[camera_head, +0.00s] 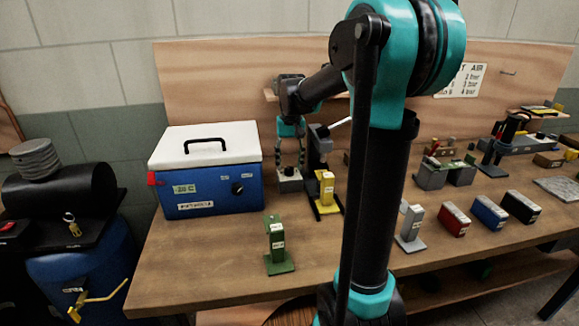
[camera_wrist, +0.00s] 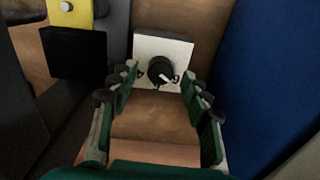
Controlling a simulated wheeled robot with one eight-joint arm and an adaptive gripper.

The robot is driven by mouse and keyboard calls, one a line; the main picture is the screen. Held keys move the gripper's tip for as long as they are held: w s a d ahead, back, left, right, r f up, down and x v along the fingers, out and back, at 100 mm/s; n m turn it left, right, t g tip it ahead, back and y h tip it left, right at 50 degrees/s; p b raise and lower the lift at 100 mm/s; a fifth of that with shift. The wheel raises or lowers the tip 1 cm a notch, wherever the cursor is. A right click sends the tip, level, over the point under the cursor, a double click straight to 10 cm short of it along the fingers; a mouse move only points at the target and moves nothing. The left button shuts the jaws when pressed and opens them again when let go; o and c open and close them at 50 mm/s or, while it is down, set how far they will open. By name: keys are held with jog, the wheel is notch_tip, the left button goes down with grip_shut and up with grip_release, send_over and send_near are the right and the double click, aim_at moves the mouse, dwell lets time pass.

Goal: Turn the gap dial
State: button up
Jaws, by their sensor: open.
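The gap dial is a black round knob with a white pointer (camera_wrist: 161,71) on a pale square plate. In the wrist view it sits at the top centre. The pointer slants toward the lower right. In the head view a small grey block (camera_head: 289,185) stands under my gripper (camera_head: 290,164), and the knob itself is too small to make out there. In the wrist view my gripper (camera_wrist: 160,78) is open. Its fingertips lie left and right of the knob, with a gap showing on both sides. I cannot tell how far the tips are from the plate.
A blue cooler box with a white lid (camera_head: 207,190) stands close on the left. A yellow stand (camera_head: 326,187) is close on the right. A green stand (camera_head: 277,240) is nearer the front. Several coloured blocks line the right of the wooden bench (camera_head: 190,270).

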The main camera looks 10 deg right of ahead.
jog(key=shift+f, duration=0.75)
jog(key=shift+c, duration=0.5)
grip_shut()
jog(key=shift+m, duration=0.4)
jog(key=m, duration=0.5)
jog(key=shift+m, duration=0.3)
jog(key=m, duration=0.5)
jog(key=shift+m, duration=0.3)
